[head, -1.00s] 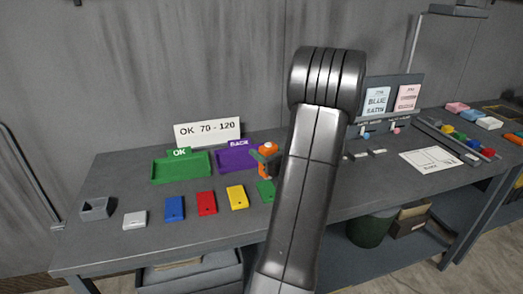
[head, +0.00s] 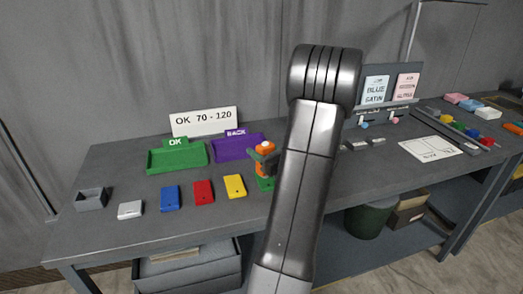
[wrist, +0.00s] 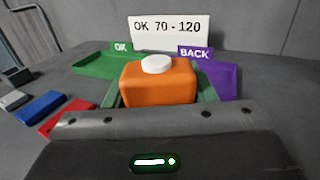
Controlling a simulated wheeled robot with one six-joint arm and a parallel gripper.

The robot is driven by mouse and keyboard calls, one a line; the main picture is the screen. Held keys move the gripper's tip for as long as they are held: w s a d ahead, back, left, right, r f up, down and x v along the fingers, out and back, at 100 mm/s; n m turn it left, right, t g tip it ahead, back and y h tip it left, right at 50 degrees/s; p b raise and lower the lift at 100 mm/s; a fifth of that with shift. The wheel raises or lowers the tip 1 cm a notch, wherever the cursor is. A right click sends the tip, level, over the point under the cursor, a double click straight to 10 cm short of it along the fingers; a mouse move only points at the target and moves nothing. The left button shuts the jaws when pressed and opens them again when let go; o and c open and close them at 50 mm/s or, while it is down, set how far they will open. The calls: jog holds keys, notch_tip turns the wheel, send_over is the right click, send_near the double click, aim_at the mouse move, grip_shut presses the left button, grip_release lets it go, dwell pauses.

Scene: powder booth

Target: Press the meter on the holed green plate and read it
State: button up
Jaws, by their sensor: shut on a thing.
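My gripper (head: 264,158) is shut on the orange meter (head: 265,146), which has a white round top. In the wrist view the meter (wrist: 158,82) sits upright between my fingers, and no reading shows on its visible faces. The green plate (head: 266,184) lies on the bench directly below the meter, partly hidden by my arm. The meter's lower end is at or just above the plate; I cannot tell if they touch. The plate's hole is not visible. The OK 70 - 120 sign (head: 205,121) stands behind.
Yellow (head: 234,186), red (head: 203,192) and blue (head: 170,198) plates lie in a row to the left, with a white block (head: 130,210) and a grey holder (head: 91,199). The green OK tray (head: 178,160) and purple BACK tray (head: 232,151) are behind.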

jog(key=shift+s+f+b, duration=0.1)
jog(key=shift+f+b, duration=0.5)
jog(key=shift+f, duration=0.05)
dwell(2.1)
jog(key=shift+r+p, duration=2)
jog(key=shift+r, duration=1.2)
